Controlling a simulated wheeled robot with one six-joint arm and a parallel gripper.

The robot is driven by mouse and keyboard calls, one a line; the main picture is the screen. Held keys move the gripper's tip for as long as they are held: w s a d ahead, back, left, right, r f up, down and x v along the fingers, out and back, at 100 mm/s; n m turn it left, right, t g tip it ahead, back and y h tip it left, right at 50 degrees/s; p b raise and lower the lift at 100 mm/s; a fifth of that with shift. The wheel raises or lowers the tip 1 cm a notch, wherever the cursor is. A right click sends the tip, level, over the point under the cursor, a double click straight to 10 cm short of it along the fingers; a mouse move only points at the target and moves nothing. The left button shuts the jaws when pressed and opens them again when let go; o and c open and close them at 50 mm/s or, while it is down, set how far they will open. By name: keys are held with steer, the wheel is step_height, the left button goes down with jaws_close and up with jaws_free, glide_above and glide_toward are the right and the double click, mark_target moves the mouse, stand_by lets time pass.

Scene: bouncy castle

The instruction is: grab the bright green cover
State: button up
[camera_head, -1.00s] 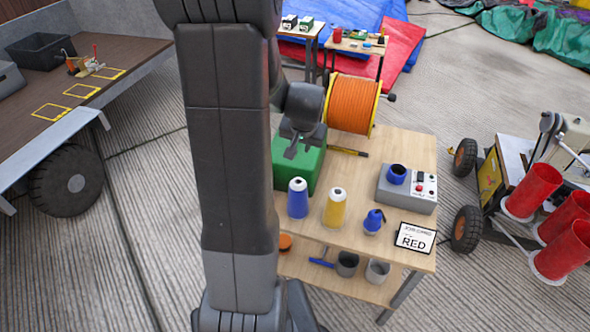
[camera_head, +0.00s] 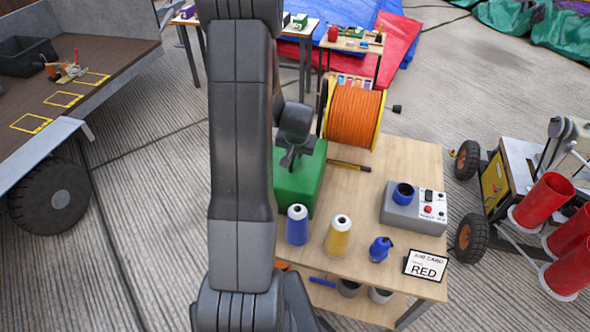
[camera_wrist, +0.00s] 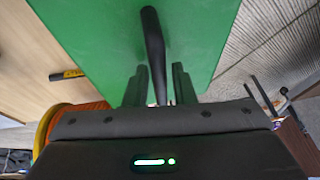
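The bright green cover (camera_head: 300,188) is a box-like piece at the left rear of the wooden table, partly hidden behind my arm. It fills the top of the wrist view as a flat green face (camera_wrist: 95,35) with a black bar-like handle (camera_wrist: 152,38). My gripper (camera_head: 289,160) is right at the cover's top. In the wrist view its two dark fingers (camera_wrist: 158,78) are apart, one on each side of the handle, with gaps visible. Whether either finger touches the handle or the green face cannot be told.
A cart with red tubes (camera_head: 545,198) stands right. A truck bed (camera_head: 105,70) is at left.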

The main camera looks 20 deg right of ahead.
steer(key=shift+w+f, duration=0.1)
steer(key=shift+f, duration=0.1)
jaws_close()
steer(key=shift+r, duration=0.1)
stand_by(1.2)
